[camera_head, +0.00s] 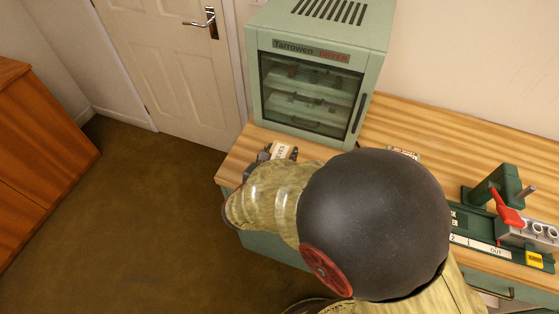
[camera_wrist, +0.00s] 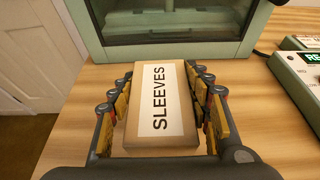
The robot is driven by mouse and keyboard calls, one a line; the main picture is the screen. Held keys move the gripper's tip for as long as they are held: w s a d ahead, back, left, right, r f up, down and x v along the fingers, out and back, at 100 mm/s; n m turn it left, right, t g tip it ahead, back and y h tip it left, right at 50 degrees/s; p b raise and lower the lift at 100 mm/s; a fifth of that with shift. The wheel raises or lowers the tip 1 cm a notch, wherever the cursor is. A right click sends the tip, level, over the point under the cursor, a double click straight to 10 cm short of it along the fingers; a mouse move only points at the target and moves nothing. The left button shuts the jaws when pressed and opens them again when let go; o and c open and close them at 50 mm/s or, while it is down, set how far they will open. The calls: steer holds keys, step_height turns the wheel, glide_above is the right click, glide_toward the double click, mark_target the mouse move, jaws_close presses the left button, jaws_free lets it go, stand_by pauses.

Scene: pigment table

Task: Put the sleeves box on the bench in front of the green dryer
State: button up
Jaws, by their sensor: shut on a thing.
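The sleeves box (camera_wrist: 158,101), tan with a white SLEEVES label, lies between the fingers of my gripper (camera_wrist: 160,105) in the wrist view. My gripper is shut on it, with fingers along both long sides. In the head view the box (camera_head: 281,151) is mostly hidden by my arm, and only its labelled end shows. The green dryer (camera_head: 318,75) stands on the wooden bench (camera_head: 446,128); its front also shows in the wrist view (camera_wrist: 165,29). The box is in front of the dryer, over the bench top (camera_wrist: 70,137). I cannot tell whether it touches the bench.
A green device with a red lever (camera_head: 508,208) stands on the bench at the right. A box with a lit display (camera_wrist: 303,75) is right of my gripper in the wrist view. The bench's left edge is close to my gripper. A door (camera_head: 180,70) is behind at left.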

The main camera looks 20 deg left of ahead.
steer(key=shift+w+a+f+b, duration=0.15)
steer(key=shift+f+b, duration=0.35)
steer(key=shift+f, duration=0.45)
steer(key=shift+w+a+f+b, duration=0.1)
steer(key=shift+f+b, duration=0.35)
steer(key=shift+f, duration=0.45)
steer(key=shift+f, duration=0.2)
steer(key=o, duration=1.1)
steer(key=shift+o, duration=0.7)
steer(key=shift+r, duration=0.15)
steer(key=shift+s+r, duration=0.2)
steer(key=p+v, duration=0.3)
steer(key=v, duration=0.8)
steer(key=shift+s+p, duration=0.3)
steer(key=shift+s, duration=0.05)
